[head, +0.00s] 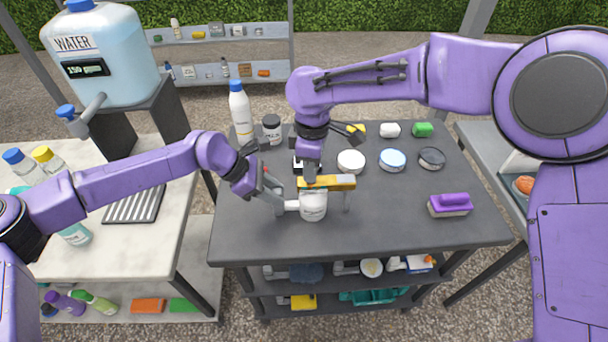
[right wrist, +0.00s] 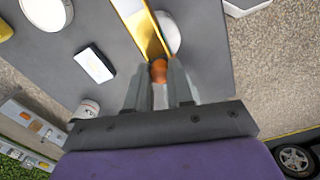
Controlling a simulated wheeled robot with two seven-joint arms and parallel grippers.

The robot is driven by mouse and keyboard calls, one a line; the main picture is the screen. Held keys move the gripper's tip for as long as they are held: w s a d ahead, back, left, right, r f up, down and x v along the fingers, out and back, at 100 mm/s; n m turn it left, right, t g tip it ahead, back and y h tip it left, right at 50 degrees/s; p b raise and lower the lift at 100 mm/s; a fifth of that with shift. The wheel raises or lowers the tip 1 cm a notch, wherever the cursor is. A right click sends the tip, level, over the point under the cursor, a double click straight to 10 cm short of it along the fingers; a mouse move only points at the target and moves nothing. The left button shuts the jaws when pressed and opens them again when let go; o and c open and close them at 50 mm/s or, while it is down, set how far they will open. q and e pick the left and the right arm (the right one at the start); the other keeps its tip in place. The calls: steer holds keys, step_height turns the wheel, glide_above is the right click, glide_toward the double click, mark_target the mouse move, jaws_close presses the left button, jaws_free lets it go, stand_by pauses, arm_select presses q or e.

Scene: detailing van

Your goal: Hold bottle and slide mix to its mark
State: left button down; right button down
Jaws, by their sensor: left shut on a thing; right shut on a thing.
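A white labelled bottle (head: 313,207) stands upright on the dark table, under a gold bar (head: 335,182) held up on grey posts. My left gripper (head: 289,204) reaches in from the left and is shut on the bottle's left side. My right gripper (head: 310,177) points down from above at the bar and is shut. In the right wrist view, an orange knob (right wrist: 159,71) sits between its fingertips (right wrist: 159,82), at the end of the visible gold bar (right wrist: 143,25). The fingers hide part of the knob, and I cannot read any mark on the bar.
White, blue and dark round tins (head: 392,160) stand right of the bar. A purple brush (head: 450,205) lies at the table's right. A tall white bottle (head: 240,112) and a dark-lidded jar (head: 272,128) stand at the back left. The table's front strip is clear.

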steer(key=shift+d, duration=0.25)
steer(key=c, duration=0.9)
jaws_free()
step_height(320, 180, up, 12)
